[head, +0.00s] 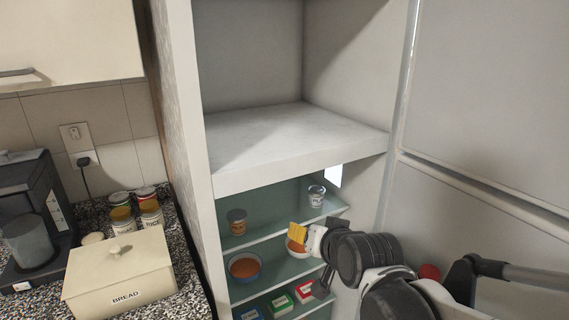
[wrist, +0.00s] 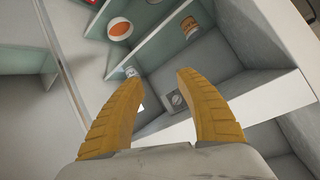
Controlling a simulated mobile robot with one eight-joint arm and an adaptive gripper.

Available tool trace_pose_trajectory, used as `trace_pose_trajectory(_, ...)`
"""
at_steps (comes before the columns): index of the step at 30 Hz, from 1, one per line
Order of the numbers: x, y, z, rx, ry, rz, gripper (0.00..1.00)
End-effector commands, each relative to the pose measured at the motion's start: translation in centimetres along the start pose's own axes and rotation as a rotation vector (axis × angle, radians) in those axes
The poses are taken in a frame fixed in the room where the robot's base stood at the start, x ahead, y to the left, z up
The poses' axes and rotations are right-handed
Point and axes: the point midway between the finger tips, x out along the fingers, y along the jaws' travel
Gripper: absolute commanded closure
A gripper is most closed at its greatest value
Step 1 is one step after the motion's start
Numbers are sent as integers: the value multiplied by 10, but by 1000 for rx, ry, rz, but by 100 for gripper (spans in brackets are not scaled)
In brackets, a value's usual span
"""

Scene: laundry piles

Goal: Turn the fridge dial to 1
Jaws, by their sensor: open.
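A small dark square plate with a round knob, which looks like the fridge dial (wrist: 176,100), shows in the wrist view on a pale inner surface of the fridge. It appears between my yellow fingertips, beyond them; its number is too small to read. I cannot make out the dial in the head view. The open fridge (head: 282,239) has teal-backed shelves below a white compartment. My gripper (head: 298,232) is in front of the shelves, near the right inner wall. In the wrist view, my gripper (wrist: 180,78) is open, with nothing between its fingers.
A jar (head: 236,222), a white cup (head: 316,195), a blue bowl (head: 245,268) with orange contents and small boxes (head: 281,304) stand on the shelves. The fridge door (head: 480,230) is at right. A bread box (head: 120,270) and cans (head: 122,213) are on the left counter.

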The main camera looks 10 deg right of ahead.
Motion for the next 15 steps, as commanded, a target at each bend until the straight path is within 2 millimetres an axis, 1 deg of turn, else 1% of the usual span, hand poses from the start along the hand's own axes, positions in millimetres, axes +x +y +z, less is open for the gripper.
trace_pose_trajectory(1,14,-5,-11,38,39,-20,59)
trace_pose_trajectory(5,50,-16,-42,172,175,-92,59)
trace_pose_trajectory(6,61,-19,-51,221,222,-119,59)
trace_pose_trajectory(9,85,-23,-70,341,335,-189,59)
trace_pose_trajectory(12,102,-22,-81,443,428,-253,59)
trace_pose_trajectory(15,112,-19,-86,529,506,-310,59)
